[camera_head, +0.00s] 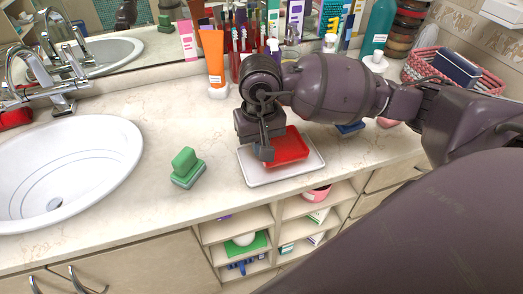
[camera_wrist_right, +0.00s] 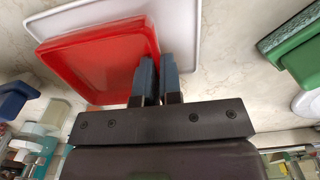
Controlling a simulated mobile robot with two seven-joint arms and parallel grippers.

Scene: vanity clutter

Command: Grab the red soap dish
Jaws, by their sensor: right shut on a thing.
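The red soap dish (camera_head: 289,148) is a shallow red tray. In the head view it lies over a white tray (camera_head: 254,174) near the counter's front edge. In the right wrist view the red soap dish (camera_wrist_right: 95,58) fills the left half, with the white tray (camera_wrist_right: 185,20) behind it. My right gripper (camera_head: 266,152) is at the dish's left side, and its two fingers (camera_wrist_right: 157,78) are close together at the dish's rim, shut on it. I cannot tell whether the dish touches the white tray. My left gripper is not in view.
An orange tube (camera_head: 213,58) and several bottles stand behind. A blue item (camera_head: 350,128) lies right of the tray. Open shelves (camera_head: 240,222) are below the counter edge.

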